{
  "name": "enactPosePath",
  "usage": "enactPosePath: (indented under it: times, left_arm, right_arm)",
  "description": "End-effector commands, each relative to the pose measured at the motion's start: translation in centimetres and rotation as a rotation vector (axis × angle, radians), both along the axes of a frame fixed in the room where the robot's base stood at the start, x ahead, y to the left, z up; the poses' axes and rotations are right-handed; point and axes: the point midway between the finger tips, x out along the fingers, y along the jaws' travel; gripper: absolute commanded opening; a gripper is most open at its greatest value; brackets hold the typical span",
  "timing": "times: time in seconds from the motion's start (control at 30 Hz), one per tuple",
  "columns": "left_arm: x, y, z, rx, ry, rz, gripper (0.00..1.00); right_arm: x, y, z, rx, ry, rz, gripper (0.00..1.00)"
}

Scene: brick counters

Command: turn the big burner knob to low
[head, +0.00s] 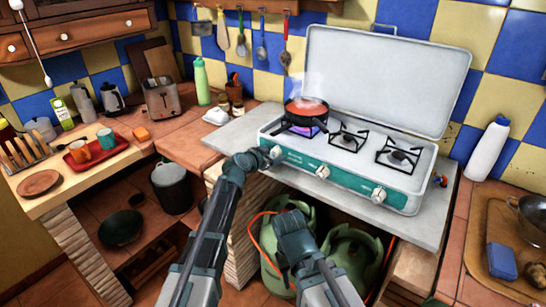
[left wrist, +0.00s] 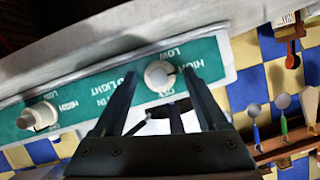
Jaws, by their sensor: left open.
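The white cooker (head: 340,165) has three white knobs on its green front panel. The left knob (head: 277,152) sits below the burner bearing the steaming pan (head: 305,112); a blue-purple glow shows under the pan. My left gripper (head: 264,156) is open at this knob. In the left wrist view, the gripper's fingertips (left wrist: 159,78) stand either side of the round white knob (left wrist: 158,74), with no clear contact. HIGH, LOW and LIGHT are printed on the panel; the exact knob setting is unclear. My right arm is low, in front of the cooker; its jaws are not clear.
The middle knob (head: 323,171) and right knob (head: 378,195) are clear of the grippers. Green gas cylinders (head: 350,257) with an orange hose stand below the slab. A white bottle (head: 488,148) stands right of the cooker, and a green bottle (head: 201,82) stands left.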

Motion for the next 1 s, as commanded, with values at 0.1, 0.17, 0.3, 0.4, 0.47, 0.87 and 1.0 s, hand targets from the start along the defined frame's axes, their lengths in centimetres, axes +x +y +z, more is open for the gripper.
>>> enactPosePath:
  times: [0.1,0.17,0.3,0.4,0.47,0.87,1.0]
  left_arm:
    - [0.06,-0.05,-0.01,0.0,0.0,0.0,0.75]
    - [0.05,-0.04,-0.01,0.0,0.0,0.0,0.75]
    - [0.04,-0.04,0.0,0.0,0.0,0.0,0.66]
    - [0.04,-0.04,0.0,0.0,0.0,0.0,0.48]
    - [0.04,-0.04,-0.01,0.0,0.0,0.0,0.37]
    - [0.04,-0.03,-0.01,-0.004,0.003,0.0,0.0]
    - [0.08,0.01,-0.02,-0.03,0.021,0.0,0.0]
  right_arm:
    - [0.0,0.0,-0.02,0.0,0.0,0.0,0.47]
    - [0.0,0.0,-0.01,0.0,0.0,0.0,0.47]
    - [0.0,0.0,-0.01,0.0,0.0,0.0,0.47]
    - [0.0,0.0,-0.01,0.0,0.0,0.0,0.47]
    - [0.0,0.0,-0.01,0.0,0.0,0.0,0.47]
    - [0.0,0.0,0.0,0.0,0.0,0.0,0.47]
    - [0.0,0.0,0.03,0.0,0.0,0.0,0.47]
